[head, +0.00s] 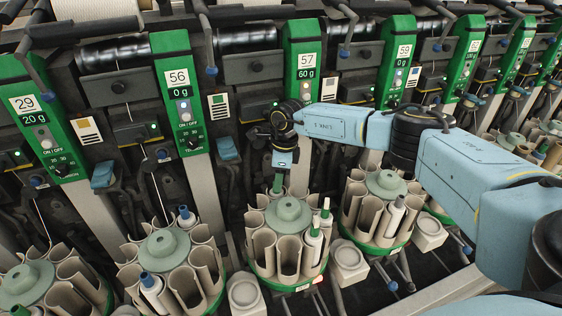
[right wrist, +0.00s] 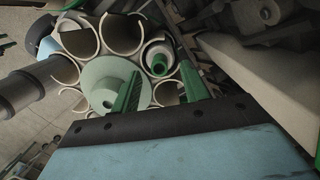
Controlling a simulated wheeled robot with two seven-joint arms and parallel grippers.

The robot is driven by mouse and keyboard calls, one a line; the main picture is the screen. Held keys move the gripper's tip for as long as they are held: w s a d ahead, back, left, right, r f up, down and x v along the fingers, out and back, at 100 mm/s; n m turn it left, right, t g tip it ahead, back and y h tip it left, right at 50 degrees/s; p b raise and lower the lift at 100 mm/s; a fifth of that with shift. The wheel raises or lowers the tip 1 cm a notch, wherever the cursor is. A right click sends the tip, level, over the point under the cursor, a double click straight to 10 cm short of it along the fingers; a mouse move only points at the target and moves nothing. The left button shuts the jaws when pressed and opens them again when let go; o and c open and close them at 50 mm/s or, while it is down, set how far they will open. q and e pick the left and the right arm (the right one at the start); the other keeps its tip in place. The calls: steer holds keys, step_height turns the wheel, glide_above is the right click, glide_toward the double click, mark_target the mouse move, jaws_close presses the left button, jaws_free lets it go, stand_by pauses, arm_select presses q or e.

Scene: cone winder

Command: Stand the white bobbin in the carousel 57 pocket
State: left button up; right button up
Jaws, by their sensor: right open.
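The carousel under the 57 panel (head: 289,216) has a grey-green hub ringed by tan pockets. My right gripper (head: 278,186) points down over its far side, with green fingers. In the right wrist view the gripper (right wrist: 160,88) is open, its fingers apart above the carousel hub (right wrist: 100,82) and pockets. A white bobbin with a green tip (right wrist: 157,56) stands in a pocket there, between and beyond the fingers, with no visible contact. In the head view, two white bobbins with green tips (head: 313,243) (head: 325,216) stand in right-side pockets of this carousel. My left gripper is out of view.
Carousel 56 (head: 164,246) stands to the left, with blue-tipped bobbins. Another carousel (head: 385,184) stands close on the right. Green panels (head: 304,65) and black machine parts rise behind. Square light-coloured blocks (head: 349,254) sit between the carousels.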

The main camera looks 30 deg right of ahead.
steer(key=shift+w+a+f, duration=0.1)
steer(key=shift+a+f, duration=0.05)
steer(key=shift+f, duration=1.25)
steer(key=shift+c, duration=0.2)
steer(key=c, duration=0.9)
jaws_close()
steer(key=shift+r, duration=0.25)
steer(key=shift+r+p, duration=0.4)
steer(key=shift+r, duration=0.05)
steer(key=shift+r+p, duration=1.7)
steer(key=shift+r, duration=0.55)
